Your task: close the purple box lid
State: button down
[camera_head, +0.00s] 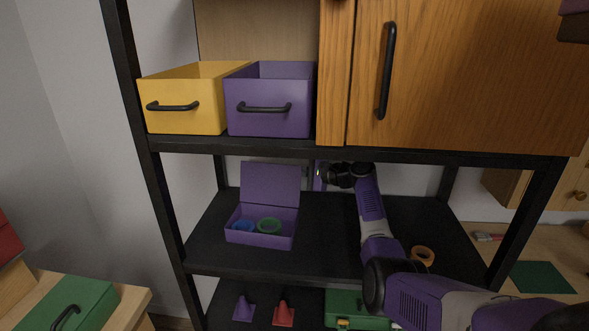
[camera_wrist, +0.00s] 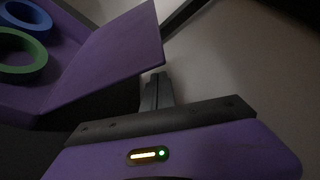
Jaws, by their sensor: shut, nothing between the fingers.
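The purple box (camera_head: 258,240) stands on the middle black shelf with its purple lid (camera_head: 270,184) raised upright at the back. A blue ring (camera_head: 243,226) and a green ring (camera_head: 269,226) lie inside. My gripper (camera_head: 319,174) is just right of the lid, at about the height of its upper part. In the wrist view the lid (camera_wrist: 112,52) slants across the upper left, with the blue ring (camera_wrist: 28,16) and green ring (camera_wrist: 20,56) beyond it. My gripper's fingers (camera_wrist: 156,92) are shut and empty, close to the lid's edge; I cannot tell whether they touch it.
The upper shelf (camera_head: 350,153) is close above the lid and my arm. It carries a yellow drawer (camera_head: 185,118) and a purple drawer (camera_head: 268,120). An orange ring (camera_head: 423,255) lies right of my arm. The middle shelf (camera_head: 325,250) is bare between box and arm.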

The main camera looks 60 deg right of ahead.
jog(key=shift+s+a+r+p, duration=0.15)
jog(key=shift+a+r+p, duration=0.2)
jog(key=shift+a, duration=0.2)
jog(key=shift+s+a+r+p, duration=0.15)
jog(key=shift+a+r+p, duration=0.15)
jog(key=shift+a, duration=0.25)
jog(key=shift+a, duration=0.1)
